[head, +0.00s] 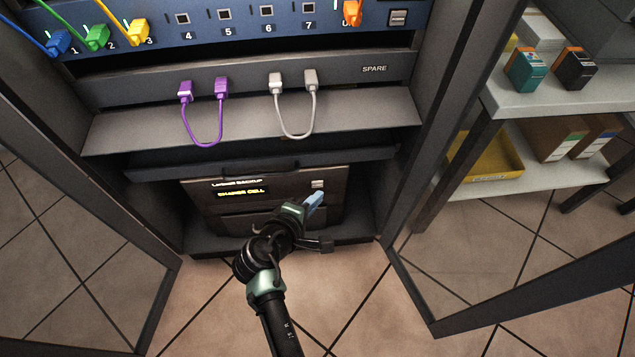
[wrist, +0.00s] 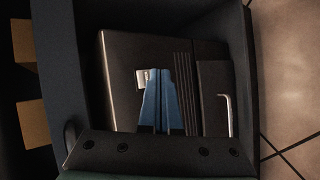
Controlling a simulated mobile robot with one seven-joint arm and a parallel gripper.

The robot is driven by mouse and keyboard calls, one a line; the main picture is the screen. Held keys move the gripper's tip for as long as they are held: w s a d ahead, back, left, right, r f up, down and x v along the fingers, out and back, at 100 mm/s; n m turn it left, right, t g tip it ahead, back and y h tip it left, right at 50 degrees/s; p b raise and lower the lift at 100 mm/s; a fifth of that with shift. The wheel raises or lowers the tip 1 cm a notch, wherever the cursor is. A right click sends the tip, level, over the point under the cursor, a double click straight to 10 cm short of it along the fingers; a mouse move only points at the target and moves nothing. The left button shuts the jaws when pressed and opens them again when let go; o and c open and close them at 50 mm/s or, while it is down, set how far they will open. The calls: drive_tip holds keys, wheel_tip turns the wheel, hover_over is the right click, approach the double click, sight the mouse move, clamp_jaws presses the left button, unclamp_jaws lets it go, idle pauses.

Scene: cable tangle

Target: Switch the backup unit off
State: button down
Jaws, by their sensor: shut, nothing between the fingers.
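The backup unit (head: 195,197) is a dark box at the bottom of the rack. It bears a white BACKUP label and a lit yellow display (head: 243,192) that seems to read CHANGE CELL. A small pale switch (head: 318,184) is at the upper right of its front. My gripper (head: 318,197) has blue fingers, shut and empty, just below the switch in the head view. In the wrist view the fingers (wrist: 158,78) point at the unit's front (wrist: 118,58). The switch (wrist: 141,80) is just left of the fingertips, partly covered; I cannot tell whether they touch.
Above, a shelf (head: 120,134) carries looped purple (head: 205,143) and grey (head: 295,136) cables under a blue panel (head: 220,37) with coloured plugs. Open rack doors flank the bay on both sides. A side shelf (head: 545,101) with boxes stands right. The tiled floor in front is clear.

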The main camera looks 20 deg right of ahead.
drive_tip(key=shift+w, duration=0.15)
idle(0.6)
drive_tip(key=shift+w+d, duration=0.1)
drive_tip(key=shift+w, duration=0.15)
drive_tip(key=shift+w+d, duration=0.1)
drive_tip(key=shift+w, duration=0.25)
idle(0.6)
drive_tip(key=shift+s+a+p, duration=0.2)
drive_tip(key=shift+s+p, duration=0.2)
drive_tip(key=shift+s, duration=0.35)
drive_tip(key=s+p, duration=0.1)
drive_tip(key=s, duration=0.1)
drive_tip(key=s+a+p, duration=0.1)
drive_tip(key=s, duration=0.1)
drive_tip(key=shift+s+a+p, duration=0.2)
drive_tip(key=shift+s+p, duration=0.1)
drive_tip(key=shift+s, duration=0.1)
idle(0.8)
